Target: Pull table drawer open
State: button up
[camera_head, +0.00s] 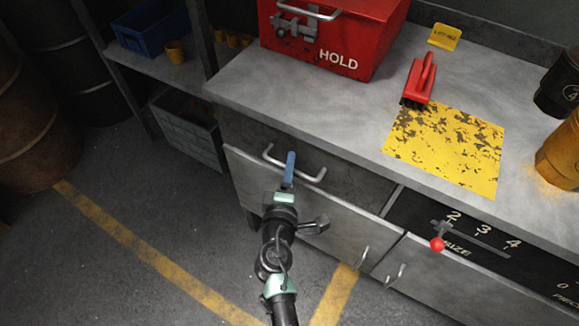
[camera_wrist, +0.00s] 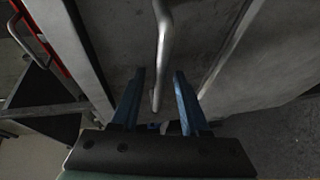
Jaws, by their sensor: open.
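The table drawer (camera_head: 349,185) has a dark grey front under the worktop edge and looks closed. Its pale bar handle (camera_head: 312,178) runs along the front. My gripper (camera_head: 290,157), with blue fingers, is at the middle of the handle in the head view. In the wrist view my gripper (camera_wrist: 159,74) is open, with one finger on each side of the handle (camera_wrist: 164,35). The fingers are apart from the bar on both sides. How deep the bar lies between them is hard to tell. My arm hides part of the cabinet below.
The worktop (camera_head: 350,110) carries a red HOLD box (camera_head: 385,45), a red brush (camera_head: 420,80) and a worn yellow patch (camera_head: 450,150). A lever with a red knob (camera_head: 437,244) is to the right. Cabinet doors (camera_head: 330,235) are below. Open floor (camera_head: 130,190) is at left.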

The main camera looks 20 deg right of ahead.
jog(key=shift+w+d, duration=0.1)
jog(key=shift+w, duration=0.1)
grip_shut()
dwell(1.4)
